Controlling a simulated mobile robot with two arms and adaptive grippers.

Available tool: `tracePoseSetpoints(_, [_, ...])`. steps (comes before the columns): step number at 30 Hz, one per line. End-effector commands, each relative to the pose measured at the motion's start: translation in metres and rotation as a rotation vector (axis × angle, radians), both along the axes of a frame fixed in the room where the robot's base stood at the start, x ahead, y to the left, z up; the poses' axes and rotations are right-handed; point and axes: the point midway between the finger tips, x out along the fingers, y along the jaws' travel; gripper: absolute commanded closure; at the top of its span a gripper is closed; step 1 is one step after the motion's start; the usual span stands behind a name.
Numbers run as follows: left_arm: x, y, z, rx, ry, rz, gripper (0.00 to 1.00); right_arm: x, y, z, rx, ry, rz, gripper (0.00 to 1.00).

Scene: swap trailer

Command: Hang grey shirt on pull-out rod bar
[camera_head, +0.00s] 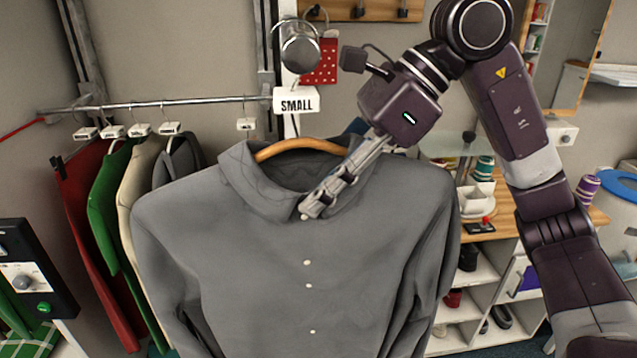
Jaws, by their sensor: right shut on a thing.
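The grey shirt (290,260) hangs upright on a wooden hanger (300,146) in the middle of the head view, in front of the rack. My right gripper (312,207) comes from the upper right and is shut at the shirt's collar, with its fingers over the right side of the neck opening. What it grips inside the collar is partly hidden. The metal rod bar (200,102) runs across the upper left behind the shirt. My left gripper is not in view.
Red (85,190), green (108,200), cream (140,180) and dark grey garments hang on the rod's left part. A "SMALL" sign (296,100) stands at its right end. Shelves with shoes (465,300) are at the right, a control box (30,275) at the lower left.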

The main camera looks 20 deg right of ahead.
Motion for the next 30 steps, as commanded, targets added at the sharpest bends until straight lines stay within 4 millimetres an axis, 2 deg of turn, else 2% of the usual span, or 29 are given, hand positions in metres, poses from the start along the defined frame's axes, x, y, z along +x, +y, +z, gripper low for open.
tracePoseSetpoints(14, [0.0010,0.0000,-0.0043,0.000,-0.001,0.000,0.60,-0.0018,-0.0005,-0.0042,0.001,-0.002,0.002,1.00])
tracePoseSetpoints(15, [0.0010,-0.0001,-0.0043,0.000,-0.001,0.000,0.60,-0.0018,-0.0005,-0.0042,0.001,-0.002,0.002,0.71])
tracePoseSetpoints(20, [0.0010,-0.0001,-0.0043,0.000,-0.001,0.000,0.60,-0.0019,-0.0007,-0.0045,0.001,-0.001,0.002,0.53])
tracePoseSetpoints(30, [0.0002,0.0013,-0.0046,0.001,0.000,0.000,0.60,-0.0024,-0.0025,-0.0034,-0.002,0.001,0.001,0.52])
